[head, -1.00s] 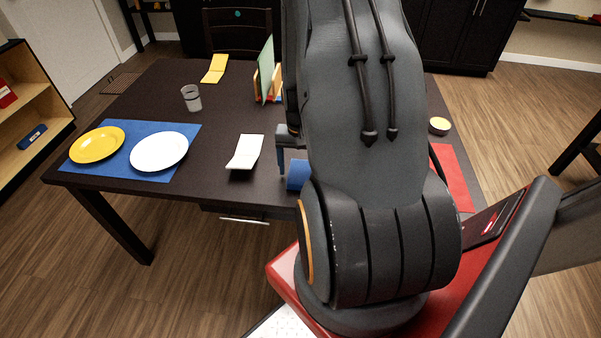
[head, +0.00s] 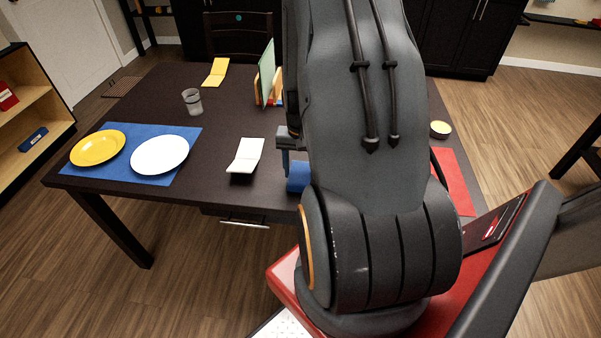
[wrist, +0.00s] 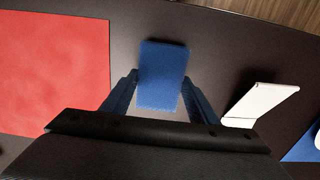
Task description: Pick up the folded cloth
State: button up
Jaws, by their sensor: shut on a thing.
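The folded cloth (wrist: 162,75) is a small blue block-like bundle between the two fingers of my gripper (wrist: 160,82) in the wrist view. The gripper is shut on it from both sides. In the head view, a part of the cloth (head: 297,178) shows at the dark table's near side, left of my arm. One finger of my gripper (head: 286,163) shows at the cloth's left side, and my arm hides the rest. I cannot tell whether the cloth is clear of the tabletop.
A white folded card (head: 245,155) stands left of the gripper. A red mat (head: 452,180) lies to the right, partly behind my arm.

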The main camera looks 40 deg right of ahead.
aim_at(301, 172)
notch_tip(301, 172, up, 9)
jog(key=b, duration=0.2)
jog(key=shift+r, duration=0.15)
jog(key=o, duration=0.6)
jog(key=c, duration=0.4)
